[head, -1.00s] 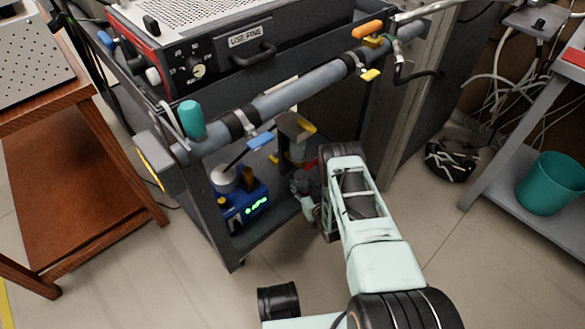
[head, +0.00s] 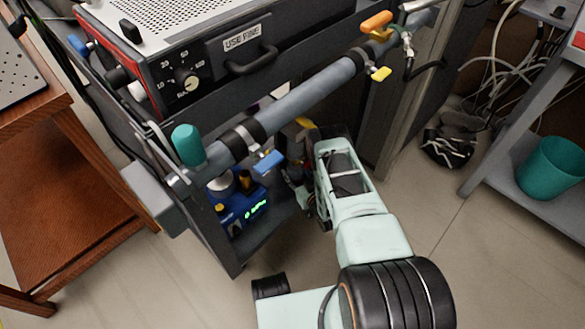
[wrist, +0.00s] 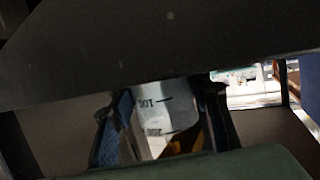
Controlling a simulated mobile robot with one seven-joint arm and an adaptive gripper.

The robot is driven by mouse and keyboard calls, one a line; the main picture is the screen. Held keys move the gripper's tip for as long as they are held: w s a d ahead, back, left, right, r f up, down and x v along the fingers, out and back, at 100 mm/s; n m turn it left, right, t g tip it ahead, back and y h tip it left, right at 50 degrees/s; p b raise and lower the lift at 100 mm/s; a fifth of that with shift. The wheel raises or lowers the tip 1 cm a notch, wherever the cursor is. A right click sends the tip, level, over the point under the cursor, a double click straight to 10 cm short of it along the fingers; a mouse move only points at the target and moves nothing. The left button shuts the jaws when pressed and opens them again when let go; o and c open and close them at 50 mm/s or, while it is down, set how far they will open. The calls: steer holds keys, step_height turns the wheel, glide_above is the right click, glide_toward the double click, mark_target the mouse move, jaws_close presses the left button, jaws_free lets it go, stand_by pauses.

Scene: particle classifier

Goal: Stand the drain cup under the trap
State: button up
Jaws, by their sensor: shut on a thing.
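In the wrist view a whitish cup (wrist: 160,97) with dark graduation marks sits between the two fingers of my gripper (wrist: 165,125). My gripper is shut on it. The cup's top and bottom are cut off in this view. In the head view my gripper (head: 298,188) is low, inside the cart's open lower bay, and largely hidden by my arm. The cup cannot be made out there. A blue lever (head: 268,161) hangs below the thick grey pipe (head: 300,100). I cannot tell for certain which part is the trap.
A blue device (head: 240,208) with a green display stands in the bay, left of my gripper. A dark block with yellow parts (head: 296,135) is behind it. A wooden table (head: 75,215) stands left; a teal bin (head: 550,167) is on a shelf at right. Floor right of my arm is clear.

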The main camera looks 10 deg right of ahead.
steer(key=shift+s, duration=0.1)
steer(key=o, duration=1.2)
steer(key=shift+f, duration=0.1)
steer(key=shift+c, duration=0.2)
